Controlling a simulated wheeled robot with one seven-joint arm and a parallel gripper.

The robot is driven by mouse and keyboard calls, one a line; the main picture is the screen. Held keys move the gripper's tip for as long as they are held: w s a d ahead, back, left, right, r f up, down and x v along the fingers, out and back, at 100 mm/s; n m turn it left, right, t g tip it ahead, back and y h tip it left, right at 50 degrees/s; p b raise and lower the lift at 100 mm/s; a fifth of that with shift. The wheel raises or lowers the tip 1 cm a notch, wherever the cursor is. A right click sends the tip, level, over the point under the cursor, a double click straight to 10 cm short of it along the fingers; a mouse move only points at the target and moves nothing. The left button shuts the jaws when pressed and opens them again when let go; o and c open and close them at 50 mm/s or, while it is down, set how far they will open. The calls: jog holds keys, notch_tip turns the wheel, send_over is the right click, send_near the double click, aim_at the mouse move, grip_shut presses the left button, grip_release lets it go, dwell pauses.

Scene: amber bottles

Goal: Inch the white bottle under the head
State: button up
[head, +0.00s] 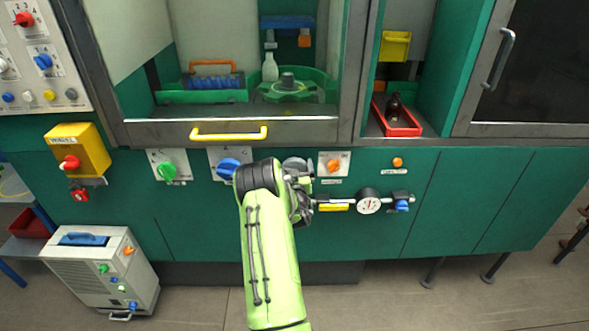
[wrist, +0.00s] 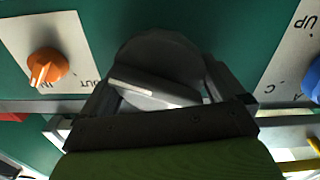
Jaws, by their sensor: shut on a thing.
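The white bottle (head: 270,67) stands upright behind the cabinet window, at the left edge of a green round fixture (head: 290,92) with a dark hub. A blue head unit (head: 287,22) hangs above, and its left nozzle appears just over the bottle's neck. I cannot tell whether they line up in depth. My gripper (head: 297,170) is at the green front panel below the window. In the wrist view, my gripper (wrist: 157,95) is shut on a dark grey knob (wrist: 158,70) with a white pointer line, one finger on each side.
A blue knob (head: 228,168) is left of my gripper and an orange knob (head: 333,166) right. A gauge (head: 368,201) sticks out at lower right. A yellow handle (head: 229,133) crosses the window frame above. A red tray (head: 397,120) holds a dark bottle.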

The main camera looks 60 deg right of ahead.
jog(key=shift+m+b, duration=0.5)
jog(key=shift+b, duration=0.25)
jog(key=o, duration=0.6)
jog(key=shift+o, duration=0.2)
jog(key=b+v, duration=0.1)
jog(key=v, duration=1.5)
jog(key=shift+w+r, duration=0.1)
